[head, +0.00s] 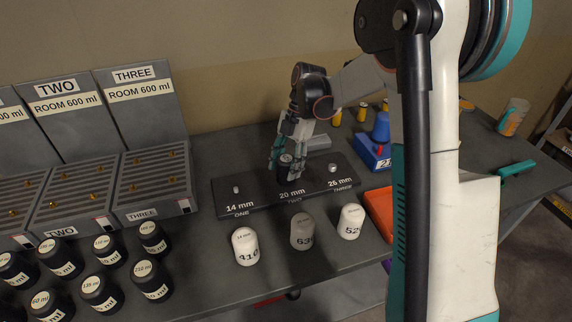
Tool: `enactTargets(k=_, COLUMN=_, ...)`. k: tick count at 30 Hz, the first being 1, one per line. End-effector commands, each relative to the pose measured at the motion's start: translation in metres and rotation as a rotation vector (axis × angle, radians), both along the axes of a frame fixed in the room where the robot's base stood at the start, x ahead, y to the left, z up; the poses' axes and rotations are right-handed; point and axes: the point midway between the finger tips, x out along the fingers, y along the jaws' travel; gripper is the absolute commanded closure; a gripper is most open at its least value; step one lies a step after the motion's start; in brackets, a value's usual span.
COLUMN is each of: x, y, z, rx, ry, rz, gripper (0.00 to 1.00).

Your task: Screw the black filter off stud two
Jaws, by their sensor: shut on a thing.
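The black filter (285,171) stands upright at stud two, the middle place of a dark plate (228,192) marked 14 mm, 20 mm and 26 mm. My gripper (286,158) points down from above and is shut on the black filter, with its fingers around the upper part. Stud one (236,189) and stud three (332,168) show bare at either side. The thread under the filter is hidden.
White filters (246,246) and a grey-brown one (303,231) stand in front of the plate. Several black canisters (149,237) and slotted trays (152,185) fill the left. A blue device (378,146) and an orange tray (381,211) lie to the right.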

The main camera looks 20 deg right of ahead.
Motion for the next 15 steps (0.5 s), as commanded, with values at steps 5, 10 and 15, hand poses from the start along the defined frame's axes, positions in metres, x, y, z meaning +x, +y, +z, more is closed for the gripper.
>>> enactTargets(k=5, x=-0.0001, y=0.001, z=-0.0006, rx=-0.001, ry=0.001, rz=0.219, gripper=0.83)
enactTargets(k=10, x=-0.0007, y=0.0008, z=-0.0004, rx=0.0, ry=0.002, rz=0.286, gripper=0.83)
enactTargets(k=15, x=-0.0008, y=0.0007, z=-0.0005, rx=0.0, ry=0.001, rz=0.285, gripper=0.83)
